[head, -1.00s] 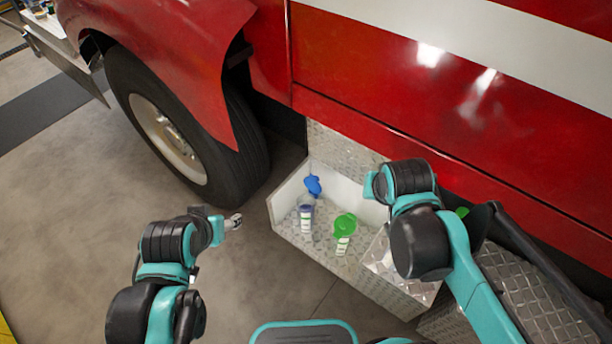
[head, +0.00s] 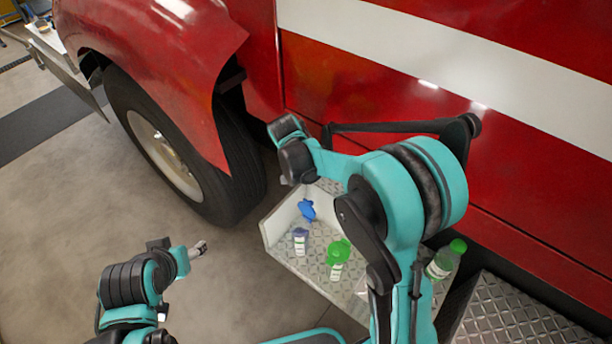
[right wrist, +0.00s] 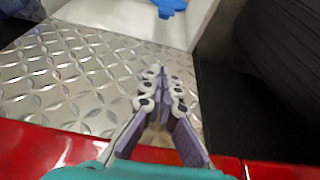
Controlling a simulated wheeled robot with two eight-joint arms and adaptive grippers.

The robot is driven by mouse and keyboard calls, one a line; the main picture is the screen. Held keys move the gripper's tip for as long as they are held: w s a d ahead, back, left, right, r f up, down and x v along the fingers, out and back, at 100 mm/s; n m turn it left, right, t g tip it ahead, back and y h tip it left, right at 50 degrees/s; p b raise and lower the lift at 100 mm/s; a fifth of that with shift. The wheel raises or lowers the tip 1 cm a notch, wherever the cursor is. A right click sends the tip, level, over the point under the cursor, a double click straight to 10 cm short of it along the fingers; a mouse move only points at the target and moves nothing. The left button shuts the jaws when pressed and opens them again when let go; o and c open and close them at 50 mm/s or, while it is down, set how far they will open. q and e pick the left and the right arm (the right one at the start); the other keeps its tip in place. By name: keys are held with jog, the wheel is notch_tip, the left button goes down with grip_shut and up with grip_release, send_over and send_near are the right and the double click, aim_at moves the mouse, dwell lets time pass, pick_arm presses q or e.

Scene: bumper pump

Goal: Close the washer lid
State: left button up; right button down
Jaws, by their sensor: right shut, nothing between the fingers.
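A blue lid (head: 307,209) stands open, tilted up, by a short labelled neck (head: 300,240) in the metal box beside the truck. I cannot read which filler is the washer. A green lid (head: 339,250) sits near a second labelled neck (head: 335,270), in front and to the right. In the right wrist view a blue piece (right wrist: 168,6) shows at the top edge, beyond my right gripper (right wrist: 162,78), which is shut and empty over tread plate.
The box has a white inner wall (head: 279,222) and tread-plate floor. The truck's red side (head: 520,190) stands right behind it, with the tyre (head: 225,185) at the left. A green-capped bottle (head: 443,262) stands right of the box, partly behind my right arm.

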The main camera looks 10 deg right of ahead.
aim_at(309, 206)
jog(key=s+a+b+x, duration=0.1)
jog(key=b+x, duration=0.2)
jog(key=x, duration=0.5)
jog(key=s+a+f+b+x, duration=0.1)
jog(key=b+x, duration=0.2)
jog(key=x, duration=0.5)
jog(key=shift+a+f, duration=0.25)
jog(key=shift+a, duration=0.1)
jog(key=shift+s+a, duration=0.1)
jog(key=shift+s, duration=0.05)
